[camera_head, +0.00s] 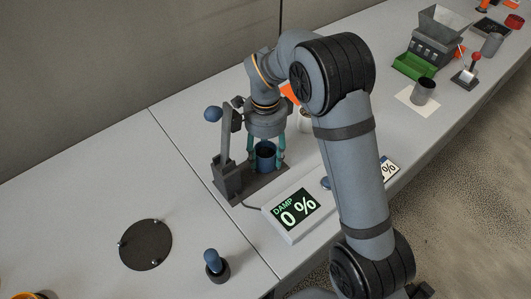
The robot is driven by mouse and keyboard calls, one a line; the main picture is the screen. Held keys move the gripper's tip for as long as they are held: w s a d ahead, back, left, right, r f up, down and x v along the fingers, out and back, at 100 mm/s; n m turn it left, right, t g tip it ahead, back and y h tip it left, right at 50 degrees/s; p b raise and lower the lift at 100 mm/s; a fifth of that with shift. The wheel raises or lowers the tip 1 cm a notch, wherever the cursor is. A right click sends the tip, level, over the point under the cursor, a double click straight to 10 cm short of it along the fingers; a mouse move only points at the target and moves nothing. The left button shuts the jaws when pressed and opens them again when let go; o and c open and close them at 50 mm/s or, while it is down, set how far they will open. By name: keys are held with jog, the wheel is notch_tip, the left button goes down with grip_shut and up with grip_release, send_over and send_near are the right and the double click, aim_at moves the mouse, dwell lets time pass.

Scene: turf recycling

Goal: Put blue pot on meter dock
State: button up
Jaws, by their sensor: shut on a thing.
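The blue pot (265,152) is a small dark-blue open cup, upright between the teal fingers of my gripper (266,163). The gripper points down and is shut on the pot's sides. The meter dock (239,192) is a dark grey base with an upright post and a blue-knobbed lever, wired to a white display box (292,215) reading "DAMP 0 %". The pot is over or on the dock's base; I cannot tell whether its bottom touches it.
A black round plate (146,245) and a blue-knobbed piece (214,266) stand on the bench at left. A white cup (305,121) is behind my arm. A grey pot (423,91), green tray (414,67) and hopper machine (437,35) stand at upper right.

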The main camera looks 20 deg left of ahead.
aim_at(265, 149)
jog(key=shift+f+b, duration=0.3)
jog(key=shift+b, duration=0.05)
jog(key=o, duration=1.3)
jog(key=o, duration=0.3)
notch_tip(265, 149, up, 8)
jog(key=shift+f, duration=0.2)
